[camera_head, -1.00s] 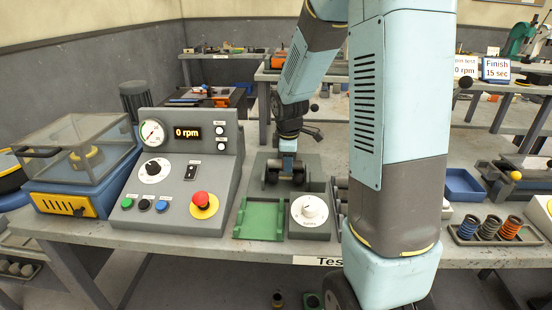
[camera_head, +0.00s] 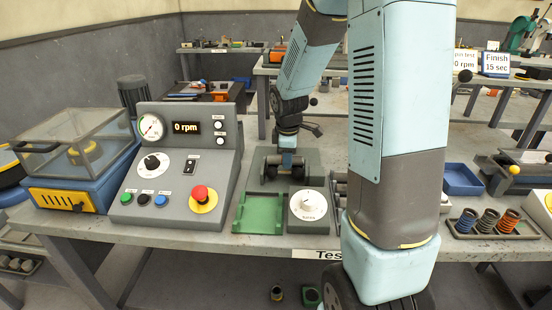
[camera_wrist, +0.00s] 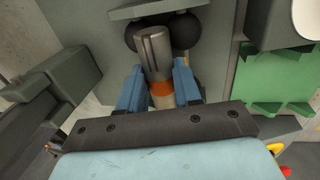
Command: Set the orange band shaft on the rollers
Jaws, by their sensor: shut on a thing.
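My gripper (camera_wrist: 160,88) has blue fingers on both sides of the orange band shaft. The shaft (camera_wrist: 156,50) is a grey metal cylinder with an orange band (camera_wrist: 161,90) between the fingers. Its far end lies between two dark round rollers (camera_wrist: 131,34) in the wrist view. I cannot tell whether it touches them. In the head view my gripper (camera_head: 287,158) is low at the grey roller stand, with a dark roller (camera_head: 271,168) beside it. The shaft is mostly hidden there.
A green cradle (camera_head: 259,212) and a white dial box (camera_head: 308,207) stand in front of the roller stand. The control panel (camera_head: 165,195), showing 0 rpm, is close on the left. A blue tray (camera_head: 463,180) and a spring tray (camera_head: 465,232) lie on the right.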

